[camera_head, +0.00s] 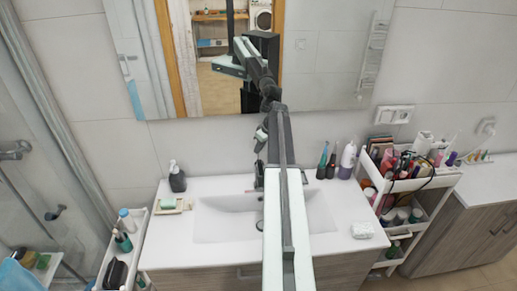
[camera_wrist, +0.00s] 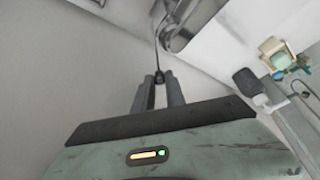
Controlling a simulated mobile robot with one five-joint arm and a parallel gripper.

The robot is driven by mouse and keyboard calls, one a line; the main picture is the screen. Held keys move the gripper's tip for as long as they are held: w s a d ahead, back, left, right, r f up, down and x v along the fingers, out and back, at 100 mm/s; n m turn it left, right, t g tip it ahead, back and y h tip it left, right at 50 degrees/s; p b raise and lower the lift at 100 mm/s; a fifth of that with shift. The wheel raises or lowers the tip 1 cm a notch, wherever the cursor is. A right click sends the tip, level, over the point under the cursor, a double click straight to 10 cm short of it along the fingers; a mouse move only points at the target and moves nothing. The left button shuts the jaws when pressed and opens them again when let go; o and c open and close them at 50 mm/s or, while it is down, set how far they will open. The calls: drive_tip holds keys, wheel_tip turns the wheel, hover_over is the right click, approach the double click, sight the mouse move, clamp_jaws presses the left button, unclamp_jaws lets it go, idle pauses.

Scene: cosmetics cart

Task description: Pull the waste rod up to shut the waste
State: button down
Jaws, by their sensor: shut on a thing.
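In the wrist view my gripper (camera_wrist: 160,92) is shut on the small dark knob of the waste rod (camera_wrist: 157,74). The thin rod runs from the knob toward the chrome tap (camera_wrist: 182,25), whose body is partly cut off at the top edge. In the head view my gripper (camera_head: 261,138) is behind the basin near the wall, above the dark tap (camera_head: 259,178). The rod is too small to make out there.
A dark soap bottle (camera_head: 177,177) and a dish with green soap (camera_head: 170,205) stand left of the basin. Electric toothbrushes (camera_head: 322,163) stand to its right. A crowded white cart (camera_head: 421,181) is further right. The mirror (camera_head: 330,60) is close behind my arm.

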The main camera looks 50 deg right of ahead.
drive_tip(key=shift+d, duration=0.1)
wheel_tip(320, 180, up, 2)
drive_tip(key=shift+r+p, duration=0.2)
drive_tip(key=shift+p, duration=0.95)
drive_tip(key=shift+w+f, duration=0.15)
drive_tip(key=shift+f, duration=0.1)
drive_tip(key=c, duration=1.5)
unclamp_jaws()
drive_tip(key=shift+o, duration=0.8)
